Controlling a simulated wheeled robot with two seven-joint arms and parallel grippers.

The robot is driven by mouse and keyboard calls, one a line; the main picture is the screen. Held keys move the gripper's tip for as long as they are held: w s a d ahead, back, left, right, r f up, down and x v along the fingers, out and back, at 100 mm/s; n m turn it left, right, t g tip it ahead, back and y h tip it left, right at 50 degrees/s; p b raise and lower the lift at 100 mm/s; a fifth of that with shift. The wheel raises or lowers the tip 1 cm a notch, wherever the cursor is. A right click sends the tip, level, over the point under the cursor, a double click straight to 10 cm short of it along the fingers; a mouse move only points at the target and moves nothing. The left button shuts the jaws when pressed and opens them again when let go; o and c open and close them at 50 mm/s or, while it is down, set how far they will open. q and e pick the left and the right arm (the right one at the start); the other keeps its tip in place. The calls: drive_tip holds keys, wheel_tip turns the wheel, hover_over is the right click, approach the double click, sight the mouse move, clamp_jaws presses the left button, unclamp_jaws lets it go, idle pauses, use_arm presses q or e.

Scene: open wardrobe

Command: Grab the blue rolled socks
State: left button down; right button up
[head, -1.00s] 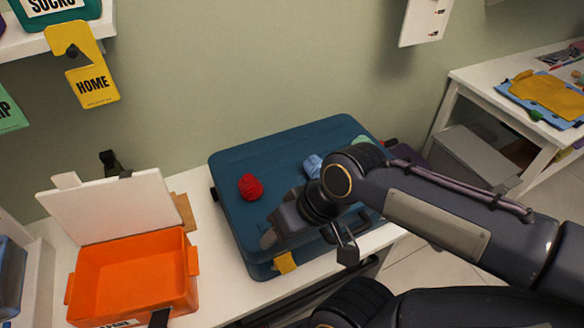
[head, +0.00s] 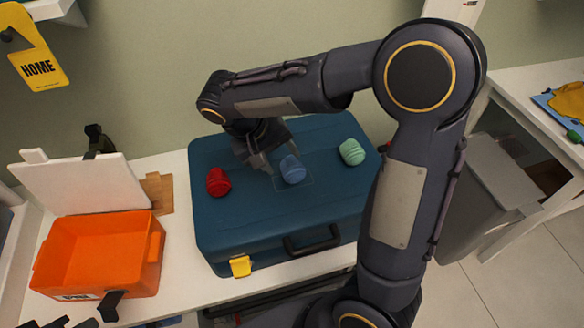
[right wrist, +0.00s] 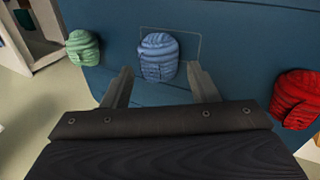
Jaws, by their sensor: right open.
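The blue rolled socks (head: 292,169) sit on top of the closed dark blue suitcase (head: 250,228), between red rolled socks (head: 218,181) on the left and mint green rolled socks (head: 352,152) on the right. My right gripper (head: 268,165) is just behind and left of the blue socks in the head view. In the right wrist view, the blue socks (right wrist: 158,57) lie just beyond the fingertips, roughly centred between them. The right gripper (right wrist: 160,80) is open and empty. My left gripper is not clearly in view.
An orange bin (head: 100,255) with a white lid (head: 95,185) raised behind it stands left of the suitcase on the white bench. The wall is close behind the suitcase.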

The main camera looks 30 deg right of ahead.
sight(287, 165)
drive_tip(key=x, duration=0.5)
drive_tip(key=shift+w+d+f, duration=0.2)
drive_tip(key=shift+w+d, duration=0.05)
drive_tip(key=shift+c, duration=0.2)
drive_tip(key=c, duration=0.7)
